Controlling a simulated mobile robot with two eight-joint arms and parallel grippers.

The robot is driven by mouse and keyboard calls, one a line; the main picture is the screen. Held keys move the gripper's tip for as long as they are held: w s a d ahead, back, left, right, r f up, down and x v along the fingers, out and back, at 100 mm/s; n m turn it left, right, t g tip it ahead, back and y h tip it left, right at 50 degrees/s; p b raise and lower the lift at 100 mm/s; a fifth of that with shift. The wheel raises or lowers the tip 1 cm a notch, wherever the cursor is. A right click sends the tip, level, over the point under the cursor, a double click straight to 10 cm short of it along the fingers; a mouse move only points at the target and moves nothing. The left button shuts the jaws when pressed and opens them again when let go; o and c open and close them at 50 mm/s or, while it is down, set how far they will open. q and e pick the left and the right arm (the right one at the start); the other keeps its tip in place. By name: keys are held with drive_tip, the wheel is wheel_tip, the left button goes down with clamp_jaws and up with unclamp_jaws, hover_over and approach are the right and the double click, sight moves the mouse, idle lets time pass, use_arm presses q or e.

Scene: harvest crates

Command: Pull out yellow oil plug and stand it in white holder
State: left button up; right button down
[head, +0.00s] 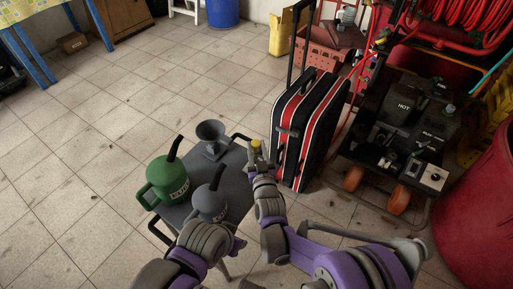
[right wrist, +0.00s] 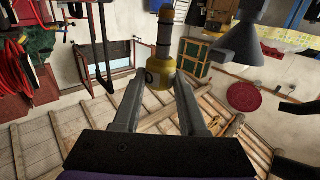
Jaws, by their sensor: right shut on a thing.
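The yellow oil plug (head: 256,144) shows at the tip of my right gripper (head: 258,158) in the head view, just right of the small grey table. In the right wrist view the plug's yellow body (right wrist: 160,72) sits between the two fingertips of my right gripper (right wrist: 158,92), with a dark shaft pointing away. The gripper is shut on it. A small pale block (head: 433,177) on the dark cart at the right may be the white holder; I cannot be sure. My left arm shows at the bottom, but its gripper cannot be made out.
The grey table (head: 178,214) carries a green oil can (head: 165,180), a grey can (head: 210,203) and a grey funnel (head: 212,138). A black and red suitcase (head: 305,130) stands close to the right gripper. The dark cart (head: 385,135) is further right. Tiled floor at left is free.

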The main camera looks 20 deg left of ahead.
sight(256, 154)
drive_tip(key=shift+f+b, duration=1.55)
drive_tip(key=shift+f, duration=0.7)
drive_tip(key=shift+c, duration=1.8)
unclamp_jaws()
drive_tip(key=p+v, duration=0.1)
drive_tip(key=v, duration=0.9)
drive_tip(key=shift+s+d, duration=0.25)
drive_tip(key=shift+s, duration=0.1)
drive_tip(key=shift+w+r, duration=0.1)
